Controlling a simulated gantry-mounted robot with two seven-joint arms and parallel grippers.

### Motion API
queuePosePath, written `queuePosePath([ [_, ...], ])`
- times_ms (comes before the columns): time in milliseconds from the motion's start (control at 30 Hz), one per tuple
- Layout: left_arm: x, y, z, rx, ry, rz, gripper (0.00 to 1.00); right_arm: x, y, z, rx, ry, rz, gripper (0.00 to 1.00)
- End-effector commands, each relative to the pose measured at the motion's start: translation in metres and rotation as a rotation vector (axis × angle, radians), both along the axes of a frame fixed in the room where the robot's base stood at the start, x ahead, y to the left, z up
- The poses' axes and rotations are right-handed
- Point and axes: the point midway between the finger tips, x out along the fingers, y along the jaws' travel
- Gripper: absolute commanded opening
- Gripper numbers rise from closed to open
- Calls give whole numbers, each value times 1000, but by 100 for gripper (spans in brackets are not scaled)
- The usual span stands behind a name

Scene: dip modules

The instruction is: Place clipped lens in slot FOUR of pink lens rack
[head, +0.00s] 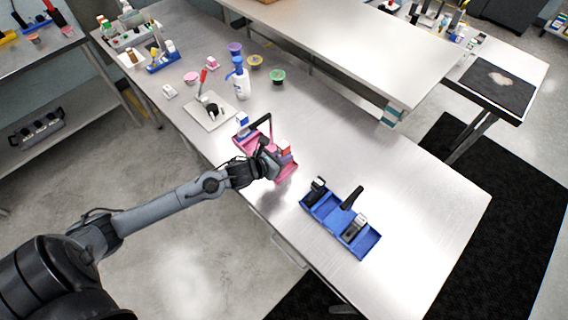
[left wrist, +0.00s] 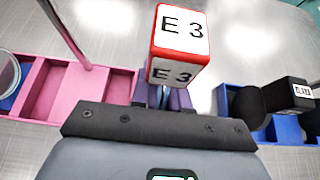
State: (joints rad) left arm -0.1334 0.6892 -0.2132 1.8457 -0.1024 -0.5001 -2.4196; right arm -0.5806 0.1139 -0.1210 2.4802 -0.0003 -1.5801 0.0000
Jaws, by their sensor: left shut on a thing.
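The pink lens rack (head: 248,143) lies on the steel bench, with a dark handle rising from it. In the left wrist view its empty pink compartments (left wrist: 85,88) show left of the jaws. My left gripper (head: 270,160) is over the rack's near right part, shut on a red-and-white clipped lens (left wrist: 180,40) marked "E 3". The clip's block (head: 285,150) stands up above the jaws; the lens part below is hidden by the gripper. A blue-and-white clip (head: 242,119) stands at the rack's far left end. I cannot tell whether the held lens touches a slot. My right gripper is not in view.
A blue rack (head: 325,217) with black-clipped items and a dark handle stands to the right. A white plate (head: 209,112), a spray bottle (head: 241,82) and several small coloured pots are farther back. The bench's right end is clear.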

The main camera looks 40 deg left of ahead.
Motion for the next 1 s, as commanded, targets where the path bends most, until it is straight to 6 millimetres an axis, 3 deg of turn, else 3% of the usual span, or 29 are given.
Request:
queuePosePath([
  [433, 0, -1, -38, -3, -1, 1, 0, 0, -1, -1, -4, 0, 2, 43],
  [867, 0, 0, -45, 0, -1, -1, 0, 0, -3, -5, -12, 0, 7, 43],
  [900, 0, 0, -43, 0, -1, -1, 21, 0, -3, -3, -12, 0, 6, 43],
  [1000, 0, 0, -43, 1, -1, 0, 36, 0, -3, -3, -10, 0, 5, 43],
])
